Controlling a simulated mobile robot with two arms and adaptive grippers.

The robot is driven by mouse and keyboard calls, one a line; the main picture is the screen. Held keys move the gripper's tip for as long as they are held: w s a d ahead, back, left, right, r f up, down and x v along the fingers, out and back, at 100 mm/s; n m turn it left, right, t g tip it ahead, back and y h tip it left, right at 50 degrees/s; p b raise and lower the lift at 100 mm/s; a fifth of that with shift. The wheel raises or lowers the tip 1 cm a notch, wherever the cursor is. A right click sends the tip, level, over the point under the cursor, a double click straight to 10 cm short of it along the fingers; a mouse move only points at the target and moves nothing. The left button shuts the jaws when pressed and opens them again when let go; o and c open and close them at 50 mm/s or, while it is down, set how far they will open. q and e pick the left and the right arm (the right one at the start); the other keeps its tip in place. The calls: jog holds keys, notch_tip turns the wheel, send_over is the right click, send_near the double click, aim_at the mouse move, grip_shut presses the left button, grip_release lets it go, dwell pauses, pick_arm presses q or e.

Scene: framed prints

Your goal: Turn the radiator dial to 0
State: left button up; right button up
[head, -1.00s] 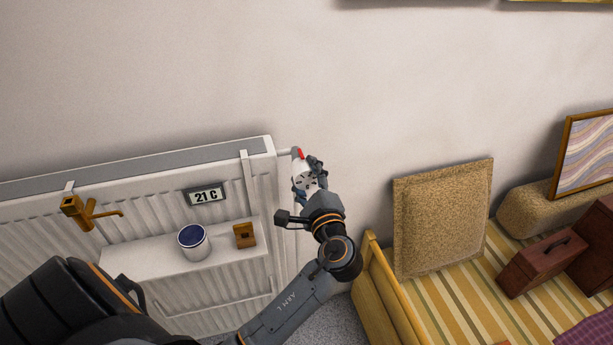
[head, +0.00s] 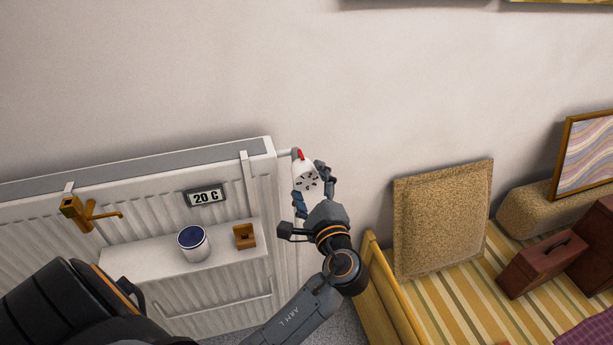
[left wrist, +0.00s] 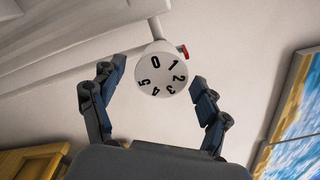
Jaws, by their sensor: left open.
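The white radiator dial (head: 305,180) is at the right end of the radiator (head: 225,215), with a red marker (head: 301,154) at its top. In the left wrist view the dial (left wrist: 160,77) shows the digits 0 to 5. There the red marker (left wrist: 184,51) sits at the upper right, closest to the 1; the 0 is at the top, left of it. My left gripper (head: 312,188) is open, its fingers on either side of the dial; in the wrist view (left wrist: 158,82) gaps show between both fingers and the dial. My right gripper is not in view.
A display (head: 206,196) on the radiator reads 20 C. A shelf (head: 135,262) holds a white cup with a dark blue top (head: 194,243) and a small wooden block (head: 244,236). A yellow striped bed or bench (head: 440,300) and a cork-like panel (head: 443,215) stand to the right.

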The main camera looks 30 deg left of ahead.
pick_arm(q)
jog(key=v, duration=0.9)
jog(key=shift+s+d, duration=0.15)
jog(key=shift+d, duration=0.1)
